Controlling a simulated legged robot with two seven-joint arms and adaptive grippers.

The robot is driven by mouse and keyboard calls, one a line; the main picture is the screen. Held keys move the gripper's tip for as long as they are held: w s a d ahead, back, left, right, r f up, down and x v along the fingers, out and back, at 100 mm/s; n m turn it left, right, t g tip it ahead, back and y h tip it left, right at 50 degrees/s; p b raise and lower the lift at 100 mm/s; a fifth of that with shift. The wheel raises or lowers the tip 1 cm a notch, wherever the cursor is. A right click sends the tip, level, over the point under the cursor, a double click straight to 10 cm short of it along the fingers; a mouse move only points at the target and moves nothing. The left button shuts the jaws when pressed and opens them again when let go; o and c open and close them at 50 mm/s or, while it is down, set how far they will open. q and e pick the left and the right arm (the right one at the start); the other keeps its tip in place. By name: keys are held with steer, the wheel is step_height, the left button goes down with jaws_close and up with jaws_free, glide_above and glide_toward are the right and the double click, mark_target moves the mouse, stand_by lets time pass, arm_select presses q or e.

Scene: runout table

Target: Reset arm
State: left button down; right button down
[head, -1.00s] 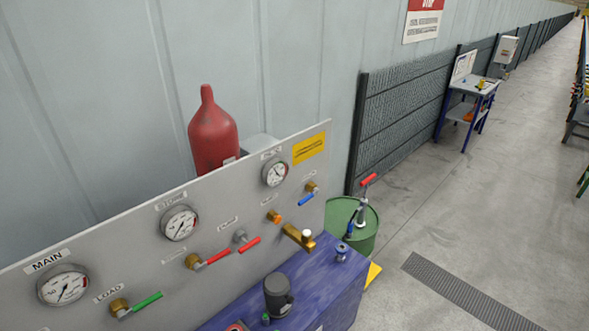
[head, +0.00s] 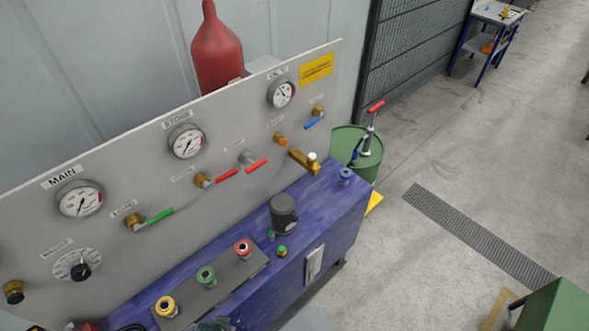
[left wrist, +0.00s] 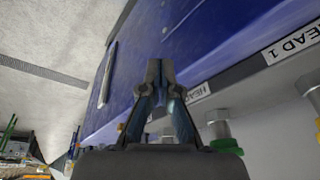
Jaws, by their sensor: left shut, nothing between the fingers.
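My left gripper (left wrist: 160,70) is in the left wrist view, its two fingers together with nothing between them. Its tips lie in front of the blue cabinet (left wrist: 205,50), and I cannot tell whether they touch it. The white HEAD 1 label (left wrist: 293,45) and fittings with green and yellow rings (left wrist: 226,146) are to its right in that view. I cannot make out either gripper in the head view. The right gripper does not show.
A grey gauge panel (head: 235,125) with red, green and blue levers stands along the blue cabinet (head: 335,215). A dark cylinder (head: 284,214) and coloured couplings (head: 206,278) are on top. A green drum (head: 355,150) stands behind. Floor (head: 430,150) at right is mostly clear.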

arm_select(q)
steer(key=s+f+g+b, duration=0.1)
steer(key=s+f+b, duration=0.1)
steer(key=f, duration=1.3)
steer(key=s+f+b, duration=0.3)
steer(key=f, duration=1.2)
steer(key=s+a+f+g+b, duration=0.1)
steer(key=s+a+f+b, duration=0.1)
steer(key=s+f, duration=1.3)
steer(key=shift+s+a+f+b, duration=0.15)
steer(key=shift+a+f+b, duration=0.25)
steer(key=shift+a, duration=0.15)
